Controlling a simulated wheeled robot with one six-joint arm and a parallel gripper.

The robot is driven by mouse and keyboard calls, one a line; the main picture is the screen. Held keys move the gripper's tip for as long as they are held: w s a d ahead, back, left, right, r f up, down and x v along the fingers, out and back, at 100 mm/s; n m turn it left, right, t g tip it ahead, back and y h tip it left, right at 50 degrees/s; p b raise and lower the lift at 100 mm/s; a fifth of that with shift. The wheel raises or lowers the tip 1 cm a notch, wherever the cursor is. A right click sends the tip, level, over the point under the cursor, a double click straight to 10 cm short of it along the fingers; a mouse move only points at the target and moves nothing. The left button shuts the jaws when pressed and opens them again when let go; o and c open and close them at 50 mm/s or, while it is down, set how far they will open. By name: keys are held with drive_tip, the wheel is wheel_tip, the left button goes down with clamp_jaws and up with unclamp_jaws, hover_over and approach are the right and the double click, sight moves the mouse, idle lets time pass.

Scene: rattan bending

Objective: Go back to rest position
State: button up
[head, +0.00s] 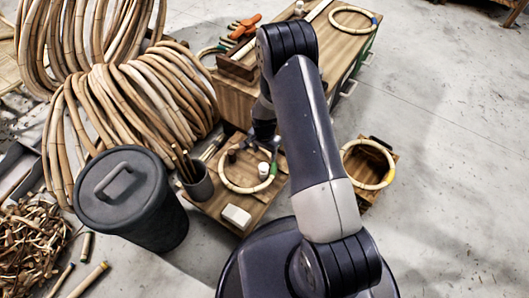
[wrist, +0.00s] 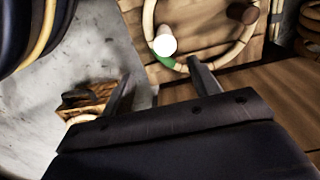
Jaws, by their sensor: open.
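My gripper (head: 266,150) is over the low wooden table (head: 213,208), partly hidden behind my arm in the head view. In the wrist view its two fingers (wrist: 162,88) are spread apart with nothing held between them. A pale rattan ring (head: 228,184) with a green band lies on that table, below the gripper. The ring (wrist: 150,18) also shows in the wrist view, its green band just beyond the fingertips. A white round-topped piece (wrist: 165,44) is beside the band. I cannot tell the exact gap between fingers and ring.
A wooden cabinet (head: 235,100) with tools and another ring (head: 352,10) stands behind. A small crate (head: 367,197) carrying a ring is to the right. A lidded grey bin (head: 135,215), a cup of sticks (head: 196,184) and rattan coils (head: 130,95) are left. Floor at far right is clear.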

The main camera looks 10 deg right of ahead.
sight(264, 168)
drive_tip(key=shift+f, duration=0.1)
wheel_tip(264, 168, down, 11)
drive_tip(key=b, duration=0.4)
drive_tip(key=shift+a, duration=0.15)
drive_tip(key=shift+w+a, duration=0.4)
drive_tip(key=shift+w, duration=0.1)
